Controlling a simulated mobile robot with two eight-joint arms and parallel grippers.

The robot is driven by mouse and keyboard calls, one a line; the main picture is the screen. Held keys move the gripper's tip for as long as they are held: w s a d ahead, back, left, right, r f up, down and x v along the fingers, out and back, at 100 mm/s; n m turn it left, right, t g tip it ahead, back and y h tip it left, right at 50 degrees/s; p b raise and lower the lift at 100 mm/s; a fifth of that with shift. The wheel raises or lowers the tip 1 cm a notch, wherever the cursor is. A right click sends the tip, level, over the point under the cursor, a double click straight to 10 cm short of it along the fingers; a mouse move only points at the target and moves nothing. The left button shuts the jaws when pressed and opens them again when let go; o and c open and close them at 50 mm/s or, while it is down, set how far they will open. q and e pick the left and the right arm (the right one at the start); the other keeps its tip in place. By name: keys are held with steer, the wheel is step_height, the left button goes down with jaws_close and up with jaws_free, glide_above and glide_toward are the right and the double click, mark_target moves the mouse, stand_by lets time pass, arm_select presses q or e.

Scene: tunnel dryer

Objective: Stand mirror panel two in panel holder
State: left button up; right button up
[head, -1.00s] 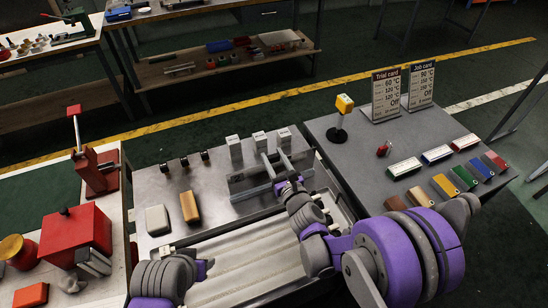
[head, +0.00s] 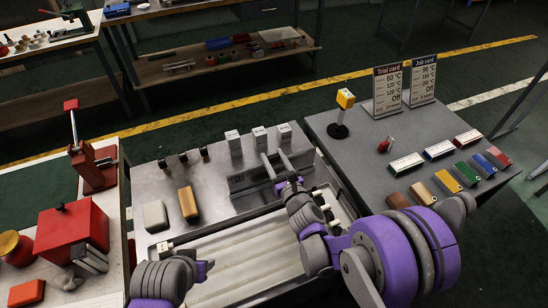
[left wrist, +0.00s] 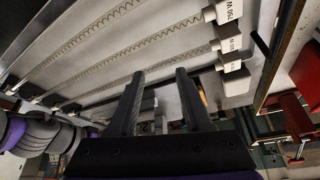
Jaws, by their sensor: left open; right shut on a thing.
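A thin grey reflective panel (head: 238,182), which I take for mirror panel two, stands on edge across the back of the metal bench. My right gripper (head: 284,183) is shut at its front side, near its middle. Two pale upright bars (head: 267,163) rise beside the panel; they may belong to the panel holder, but I cannot tell where holder and panel meet. My left gripper (head: 207,268) is low at the front left, apart from the panel. In the left wrist view my left gripper (left wrist: 160,100) has its two fingers apart with nothing between them.
A long pale trough (head: 240,258) lies in front of the panel. White blocks (head: 258,138) stand behind it. An orange block (head: 188,203) and a white block (head: 155,216) lie left. The left wrist view shows wire coils with 750 W blocks (left wrist: 227,12).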

arm_select(q)
steer(key=shift+f, duration=0.3)
arm_select(e)
steer(key=shift+f, duration=0.35)
steer(key=o, duration=1.2)
arm_select(q)
steer(key=shift+s+f+b, duration=0.2)
steer(key=shift+f+b, duration=0.7)
steer(key=shift+b, duration=0.15)
arm_select(e)
steer(key=v, duration=1)
steer(key=shift+s+d, duration=0.2)
steer(key=shift+s, duration=0.15)
